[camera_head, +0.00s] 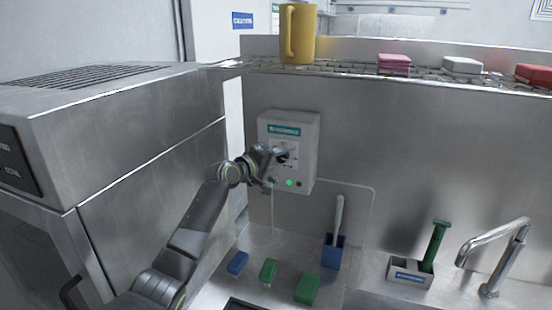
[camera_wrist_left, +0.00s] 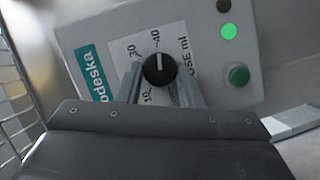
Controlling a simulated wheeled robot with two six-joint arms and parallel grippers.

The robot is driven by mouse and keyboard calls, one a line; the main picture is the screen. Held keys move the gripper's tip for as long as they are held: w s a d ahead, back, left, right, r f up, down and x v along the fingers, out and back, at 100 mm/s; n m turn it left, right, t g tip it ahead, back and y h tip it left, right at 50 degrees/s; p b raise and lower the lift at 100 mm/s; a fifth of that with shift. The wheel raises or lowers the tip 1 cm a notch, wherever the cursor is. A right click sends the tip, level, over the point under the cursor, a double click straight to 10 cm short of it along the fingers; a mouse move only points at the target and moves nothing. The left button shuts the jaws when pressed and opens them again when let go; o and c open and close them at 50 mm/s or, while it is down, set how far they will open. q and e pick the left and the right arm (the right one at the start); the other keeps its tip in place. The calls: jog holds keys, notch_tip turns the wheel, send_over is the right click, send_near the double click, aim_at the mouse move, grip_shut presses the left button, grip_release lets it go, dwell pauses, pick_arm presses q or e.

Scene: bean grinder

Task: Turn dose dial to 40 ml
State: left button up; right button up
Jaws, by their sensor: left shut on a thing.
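The dose dial is a black round knob (camera_wrist_left: 160,69) with a white pointer line, on a white panel of the grey dispenser box (camera_head: 303,133). In the left wrist view the pointer line points up, roughly toward the 40 mark (camera_wrist_left: 155,39). A mark that looks like 20 or 30 is to its left and a 10 is below. My left gripper (camera_head: 277,157) is at the box front, shut on the dial, with one finger on each side of it. In the head view the gripper hides part of the dial. My right gripper is not in view.
On the box, a green light (camera_wrist_left: 228,32) is lit beside a green button (camera_wrist_left: 238,75). Below stand a blue holder (camera_head: 332,252) with a brush-like handle and several coloured blocks. A yellow mug (camera_head: 301,35) stands on the shelf above. A tap (camera_head: 495,255) is at right.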

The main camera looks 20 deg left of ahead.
pick_arm(q)
jog(key=shift+f, duration=0.2)
jog(key=o, duration=1)
jog(key=shift+r, duration=0.1)
jog(key=shift+c, duration=0.2)
jog(key=shift+r, duration=0.1)
jog(key=p+v, duration=1)
jog(key=v, duration=0.7)
jog(key=shift+s, duration=0.2)
jog(key=shift+f, duration=0.25)
